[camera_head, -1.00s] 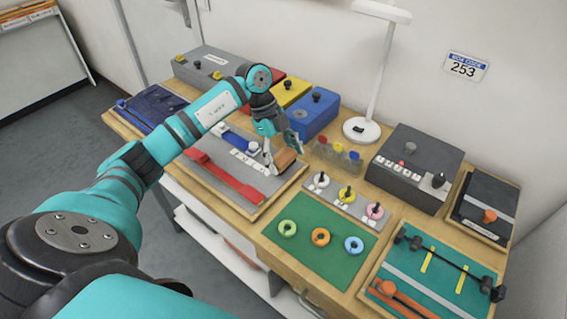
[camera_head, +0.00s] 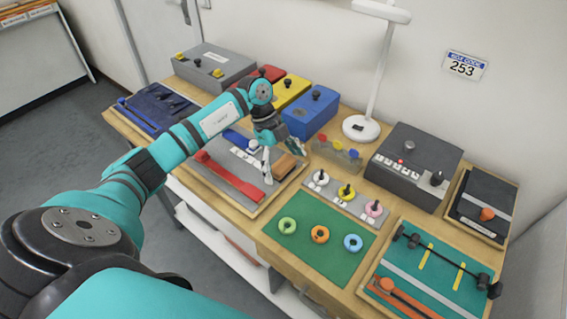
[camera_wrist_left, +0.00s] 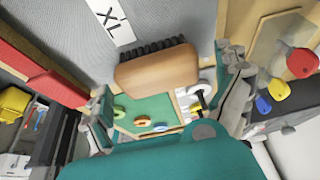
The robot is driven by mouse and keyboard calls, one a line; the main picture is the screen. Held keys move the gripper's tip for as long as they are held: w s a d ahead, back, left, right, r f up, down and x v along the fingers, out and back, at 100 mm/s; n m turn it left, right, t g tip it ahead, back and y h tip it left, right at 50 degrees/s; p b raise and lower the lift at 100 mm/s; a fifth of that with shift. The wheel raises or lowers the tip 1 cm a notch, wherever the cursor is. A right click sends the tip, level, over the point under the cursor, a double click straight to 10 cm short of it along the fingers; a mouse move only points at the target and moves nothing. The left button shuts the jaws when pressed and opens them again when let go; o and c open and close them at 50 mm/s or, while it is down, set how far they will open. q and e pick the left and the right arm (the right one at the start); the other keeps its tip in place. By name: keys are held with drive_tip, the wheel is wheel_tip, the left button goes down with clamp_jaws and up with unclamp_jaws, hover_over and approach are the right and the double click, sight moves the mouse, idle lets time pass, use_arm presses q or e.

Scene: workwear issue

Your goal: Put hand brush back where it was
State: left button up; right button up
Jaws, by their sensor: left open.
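The hand brush (camera_head: 286,167), a brown wooden block, is at the right end of the grey board (camera_head: 228,188). In the left wrist view the brush (camera_wrist_left: 156,68) shows its brown back and a row of black bristles facing a white XL label (camera_wrist_left: 113,20). My left gripper (camera_head: 280,153) is just above and beside the brush, with its fingers spread. In the left wrist view the open left gripper (camera_wrist_left: 165,86) has fingers at both sides of the picture, and the brush shows beyond them, apparently not gripped. My right gripper is not in view.
A red strap-like piece (camera_head: 228,176) lies on the grey board. A green mat (camera_head: 305,262) with coloured rings, a peg rack (camera_head: 340,205), a blue box (camera_head: 312,113) and a lamp base (camera_head: 361,129) stand close by. The mat's front part is clear.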

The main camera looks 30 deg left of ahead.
use_arm(q)
drive_tip(key=b+v, duration=0.2)
drive_tip(key=v, duration=1)
idle(0.3)
